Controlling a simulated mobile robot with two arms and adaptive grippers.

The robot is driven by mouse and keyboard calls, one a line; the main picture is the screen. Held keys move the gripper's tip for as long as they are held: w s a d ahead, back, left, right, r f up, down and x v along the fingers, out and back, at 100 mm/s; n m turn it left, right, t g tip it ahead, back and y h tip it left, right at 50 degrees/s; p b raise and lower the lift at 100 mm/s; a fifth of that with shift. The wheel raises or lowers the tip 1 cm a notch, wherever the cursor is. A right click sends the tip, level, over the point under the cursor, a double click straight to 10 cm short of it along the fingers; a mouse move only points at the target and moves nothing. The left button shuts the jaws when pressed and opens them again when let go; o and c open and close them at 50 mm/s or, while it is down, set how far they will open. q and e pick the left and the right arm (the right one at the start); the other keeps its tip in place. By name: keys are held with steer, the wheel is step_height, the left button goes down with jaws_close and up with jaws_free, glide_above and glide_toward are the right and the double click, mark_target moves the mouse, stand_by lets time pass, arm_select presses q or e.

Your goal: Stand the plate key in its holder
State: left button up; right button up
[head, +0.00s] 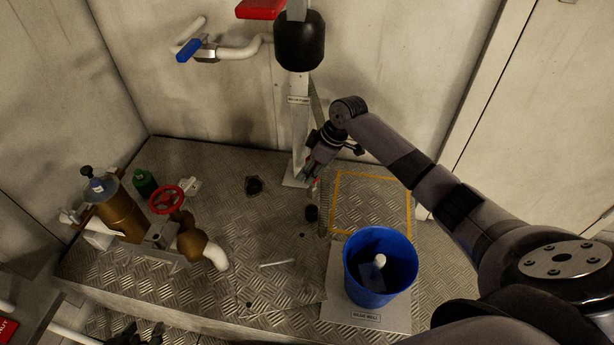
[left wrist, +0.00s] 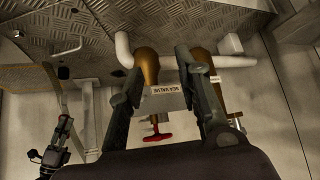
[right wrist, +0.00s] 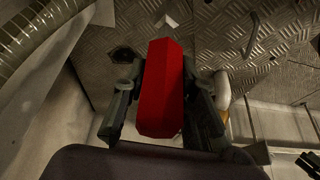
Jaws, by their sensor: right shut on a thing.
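My right gripper (head: 316,180) is shut on a red block-shaped part (right wrist: 163,88), which fills the space between its fingers in the right wrist view. Little of that part shows in the head view, and I cannot tell whether it is the plate key's handle. A thin pale rod (head: 278,263) lies on the floor plate. My left gripper (left wrist: 160,75) is open and empty, its fingers apart, with a brown valve body beyond.
A blue bucket (head: 352,270) stands at the front right beside a yellow-outlined square (head: 336,200). A valve with a red handwheel (head: 166,199) and a brown cylinder (head: 124,212) stand at left. A white post (head: 299,130) rises behind my right gripper. The middle floor is mostly clear.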

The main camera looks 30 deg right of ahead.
arm_select(q)
steer(key=shift+s, duration=0.1)
